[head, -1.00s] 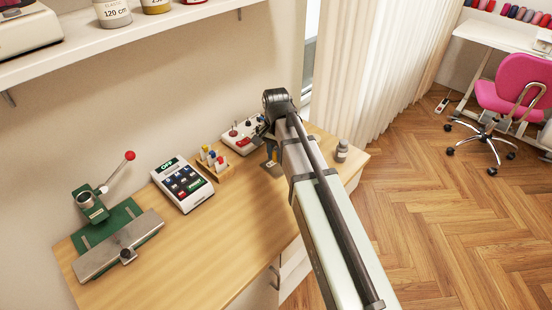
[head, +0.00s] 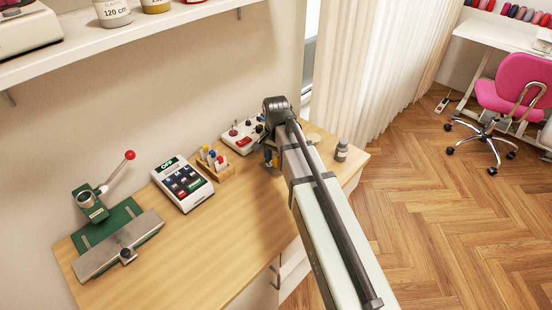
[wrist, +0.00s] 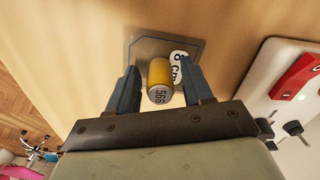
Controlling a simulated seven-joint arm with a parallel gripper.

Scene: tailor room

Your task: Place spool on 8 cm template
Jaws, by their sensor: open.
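In the wrist view a yellow spool (wrist: 160,73) with a grey end marked 566 sits between the fingers of my gripper (wrist: 159,72). The fingers are blue and open, with a gap on each side of the spool. Under and behind the spool is the grey 8 cm template (wrist: 145,48), a flat plate with a white "8 Cm" label partly hidden by the spool and a finger. The spool appears to be on the plate, but its contact is hidden. In the head view my arm covers most of the gripper (head: 271,158), and the spool is not clearly seen.
A white device with red parts (head: 240,136) stands close to the gripper; it is at right in the wrist view (wrist: 285,85). A rack of small bottles (head: 214,162), a calculator-like keypad (head: 183,184) and a green press (head: 105,232) stand left. A grey jar (head: 342,150) stands right.

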